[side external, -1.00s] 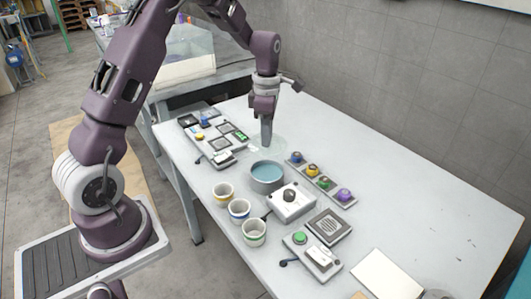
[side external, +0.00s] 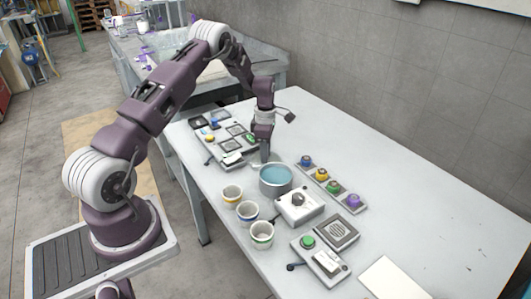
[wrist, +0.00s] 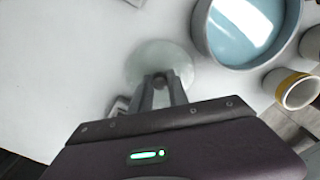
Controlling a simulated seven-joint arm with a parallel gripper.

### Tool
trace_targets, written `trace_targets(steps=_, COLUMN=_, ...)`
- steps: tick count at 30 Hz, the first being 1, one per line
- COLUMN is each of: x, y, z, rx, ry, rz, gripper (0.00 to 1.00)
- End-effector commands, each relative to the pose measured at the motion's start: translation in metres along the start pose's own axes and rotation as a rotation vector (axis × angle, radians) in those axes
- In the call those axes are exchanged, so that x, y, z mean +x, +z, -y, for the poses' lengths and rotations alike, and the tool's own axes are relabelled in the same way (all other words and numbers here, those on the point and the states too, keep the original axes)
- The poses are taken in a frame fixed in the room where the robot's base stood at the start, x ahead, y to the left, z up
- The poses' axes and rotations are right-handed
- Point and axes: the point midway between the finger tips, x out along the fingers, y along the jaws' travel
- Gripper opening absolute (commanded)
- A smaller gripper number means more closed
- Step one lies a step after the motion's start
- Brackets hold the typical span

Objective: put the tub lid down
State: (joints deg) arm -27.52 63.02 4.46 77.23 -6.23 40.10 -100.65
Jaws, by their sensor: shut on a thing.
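The tub lid (wrist: 150,58) is a pale, see-through disc with a small dark knob, below the fingertips in the wrist view. My gripper (wrist: 160,84) is shut on the lid's knob. In the side view my gripper (side external: 265,158) points down just behind and left of the tub, close above the table; the lid is hardly visible there. The round grey tub (side external: 275,181) holds blue liquid and is uncovered. The tub also shows at the upper right of the wrist view (wrist: 202,38), apart from the lid. I cannot tell whether the lid touches the table.
Three cups (side external: 247,212) stand in front of the tub. A strip of coloured knobs (side external: 331,185) lies to its right, a white box with a dark knob (side external: 299,206) in front. A panel of switches and pads (side external: 222,141) is left of my gripper.

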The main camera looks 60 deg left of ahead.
Motion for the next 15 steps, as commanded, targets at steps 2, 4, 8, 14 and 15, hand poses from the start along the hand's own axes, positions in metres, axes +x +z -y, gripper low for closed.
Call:
trace_targets(steps=2, x=-0.0012, y=0.0003, z=-0.0006, rx=0.000, ry=0.002, rz=0.001, gripper=0.00)
trace_targets(steps=4, x=-0.0014, y=0.0003, z=-0.0005, rx=0.000, ry=0.002, rz=0.001, gripper=0.00)
trace_targets(steps=8, x=0.0016, y=0.0004, z=-0.0004, rx=0.000, ry=0.002, rz=0.000, gripper=0.00)
trace_targets(steps=14, x=0.0009, y=0.0005, z=-0.0005, rx=0.000, ry=0.002, rz=0.001, gripper=0.42)
trace_targets(steps=15, x=0.0009, y=0.0005, z=-0.0005, rx=0.000, ry=0.002, rz=0.001, gripper=0.42)
